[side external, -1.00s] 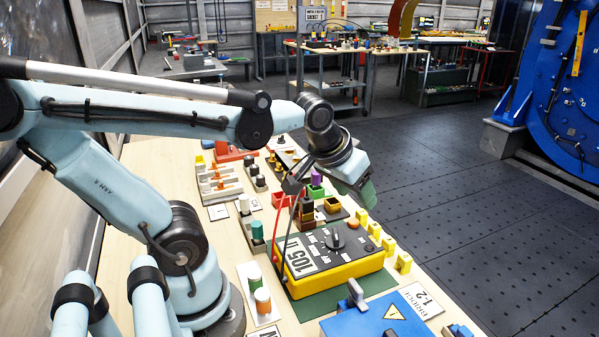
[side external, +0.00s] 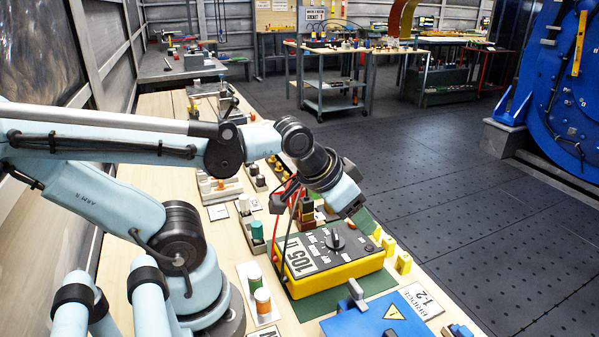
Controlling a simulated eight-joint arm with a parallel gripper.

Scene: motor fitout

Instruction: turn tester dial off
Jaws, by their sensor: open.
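The tester (side external: 325,267) is a yellow box with a dark top face and a white label reading 105. It sits on a green mat (side external: 375,283) on the bench. Its black dial (side external: 334,242) stands up from the top face, with small white labels around it. Red and black leads rise from its left side. My gripper (side external: 366,220) is above and beyond the dial, angled down to the right, apart from it. The gap between the fingers is hard to make out, and nothing is seen held.
Yellow blocks (side external: 403,263) stand along the bench edge right of the tester. A blue box (side external: 375,317) with a warning triangle is in front. Green and orange-topped cylinders (side external: 262,300) stand at left. Brown blocks (side external: 306,212) stand behind the tester.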

